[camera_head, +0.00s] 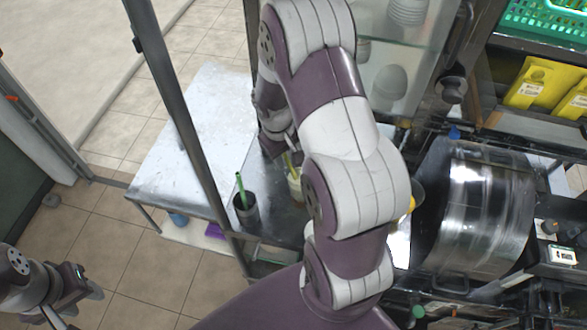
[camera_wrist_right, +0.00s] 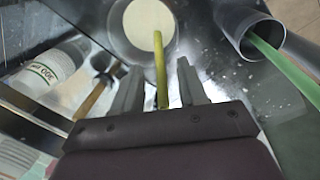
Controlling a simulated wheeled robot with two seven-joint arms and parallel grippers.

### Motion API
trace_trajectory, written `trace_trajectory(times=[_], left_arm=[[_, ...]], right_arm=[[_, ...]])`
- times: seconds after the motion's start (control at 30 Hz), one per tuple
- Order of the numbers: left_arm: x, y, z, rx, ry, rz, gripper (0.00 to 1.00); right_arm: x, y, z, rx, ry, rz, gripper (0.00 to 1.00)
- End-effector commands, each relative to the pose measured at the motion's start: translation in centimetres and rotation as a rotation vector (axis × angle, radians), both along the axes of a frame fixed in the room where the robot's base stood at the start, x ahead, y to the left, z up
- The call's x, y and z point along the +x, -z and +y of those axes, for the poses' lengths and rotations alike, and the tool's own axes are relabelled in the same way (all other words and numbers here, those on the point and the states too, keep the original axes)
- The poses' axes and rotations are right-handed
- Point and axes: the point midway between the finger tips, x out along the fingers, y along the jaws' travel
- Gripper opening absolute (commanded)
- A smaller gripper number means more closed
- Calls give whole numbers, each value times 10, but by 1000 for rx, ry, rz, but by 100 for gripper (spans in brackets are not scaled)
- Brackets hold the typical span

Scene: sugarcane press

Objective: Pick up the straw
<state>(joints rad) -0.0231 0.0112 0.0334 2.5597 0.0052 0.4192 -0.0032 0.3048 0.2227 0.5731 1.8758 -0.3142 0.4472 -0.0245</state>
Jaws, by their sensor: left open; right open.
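A yellow-green straw (camera_wrist_right: 160,68) stands in a cup of pale liquid (camera_wrist_right: 146,25) in the right wrist view. My right gripper (camera_wrist_right: 161,84) is open, with the straw between its two fingers and no clear contact. In the head view this straw (camera_head: 288,160) shows beside my right gripper (camera_head: 278,146), which the arm partly hides; its cup (camera_head: 296,186) is also partly covered. A green straw (camera_head: 240,184) leans in a dark cup (camera_head: 247,213) to the left; this straw also shows in the right wrist view (camera_wrist_right: 285,68). My left gripper (camera_head: 88,290) is open and empty at the lower left, away from the table.
The cups stand on a metal table (camera_head: 200,125) whose left part is bare. A dark post crosses in front of it. A white-labelled bottle (camera_wrist_right: 48,70) and a brown stick (camera_wrist_right: 91,97) lie left of my right gripper. A large steel drum (camera_head: 480,210) stands at the right.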

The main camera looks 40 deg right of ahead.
Motion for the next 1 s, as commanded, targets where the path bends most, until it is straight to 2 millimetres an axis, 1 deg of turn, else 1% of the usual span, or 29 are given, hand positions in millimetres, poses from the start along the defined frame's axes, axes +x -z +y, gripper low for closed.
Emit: trace_trajectory(times=[0.03, 0.13, 0.2, 0.33, 0.37, 0.4, 0.47, 0.5, 0.9, 1.0], left_arm=[[0, -5, 0, 0, 0, -1, 43], [0, -6, 0, 0, 0, 0, 43], [0, -6, 0, 0, 0, 0, 43], [0, -5, 0, 0, 0, 0, 43], [0, -5, 0, 0, 0, 0, 43], [0, -5, 0, 0, 0, 0, 43], [0, -5, 0, 0, 0, 0, 43], [0, -5, 0, 0, 0, 0, 43], [0, -5, 0, 0, 0, 0, 43], [0, -4, 0, 0, 0, 0, 43]], right_arm=[[-1, 6, -1, 1, 1, 4, 42], [0, 18, -3, 0, 0, 2, 42], [0, 21, -3, 0, 0, 1, 42], [0, 21, -3, 0, 0, 0, 42], [0, 21, -3, 0, 0, 0, 39], [0, 21, -3, 0, 0, 0, 26], [0, 21, -3, 0, 0, 0, 6], [0, 21, -3, 0, 0, 0, 0], [0, 20, -3, 0, 0, 0, 0], [0, 17, -3, -1, 1, -2, 0]])
